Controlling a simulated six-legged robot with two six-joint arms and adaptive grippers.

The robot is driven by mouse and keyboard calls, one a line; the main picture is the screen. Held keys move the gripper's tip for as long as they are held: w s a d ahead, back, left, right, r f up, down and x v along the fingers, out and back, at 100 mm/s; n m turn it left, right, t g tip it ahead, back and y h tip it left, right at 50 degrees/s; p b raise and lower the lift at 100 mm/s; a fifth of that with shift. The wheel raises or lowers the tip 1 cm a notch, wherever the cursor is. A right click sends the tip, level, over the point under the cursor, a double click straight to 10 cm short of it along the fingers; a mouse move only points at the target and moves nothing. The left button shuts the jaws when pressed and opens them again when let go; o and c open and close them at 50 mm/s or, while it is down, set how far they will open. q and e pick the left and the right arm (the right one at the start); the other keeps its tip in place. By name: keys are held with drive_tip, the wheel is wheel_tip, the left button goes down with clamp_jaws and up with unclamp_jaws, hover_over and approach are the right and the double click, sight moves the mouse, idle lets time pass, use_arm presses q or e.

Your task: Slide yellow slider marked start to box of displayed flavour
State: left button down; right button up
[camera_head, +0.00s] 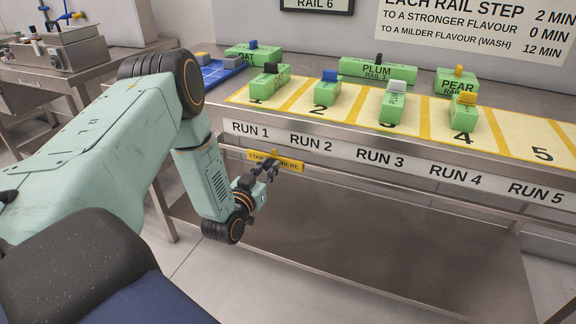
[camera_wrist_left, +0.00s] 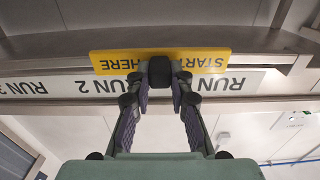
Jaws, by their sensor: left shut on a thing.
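The yellow slider (camera_head: 289,164), marked START HERE, sits under the front edge of the bench, below the RUN 1 and RUN 2 labels. In the left wrist view the slider (camera_wrist_left: 120,62) appears upside down. My left gripper (camera_head: 268,168) is at the slider's front, and its fingertips (camera_wrist_left: 160,72) are shut together at the slider's middle, hiding the part between them. Green boxes stand on the bench: one marked OAT (camera_head: 243,56), one marked PLUM (camera_head: 365,72) and one marked PEAR (camera_head: 455,86). My right gripper is out of view.
Several smaller green blocks stand on the yellow numbered mat (camera_head: 503,132), in lanes 1 to 4; lane 5 is empty. A blue tray (camera_head: 228,71) is at the bench's left. A framed sign (camera_head: 317,4) reads RAIL 6. A lower shelf (camera_head: 350,235) is bare.

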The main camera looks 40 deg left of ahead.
sight(247, 154)
use_arm(q)
drive_tip(key=a, duration=0.2)
drive_tip(key=s+a+p, duration=0.1)
drive_tip(key=a, duration=0.2)
drive_tip(key=s+a+p, duration=0.1)
drive_tip(key=a, duration=0.2)
drive_tip(key=shift+s+a, duration=0.1)
drive_tip(key=shift+a, duration=0.4)
drive_tip(key=c, duration=1.2)
unclamp_jaws()
drive_tip(key=shift+a+f, duration=0.1)
drive_tip(key=v, duration=1.2)
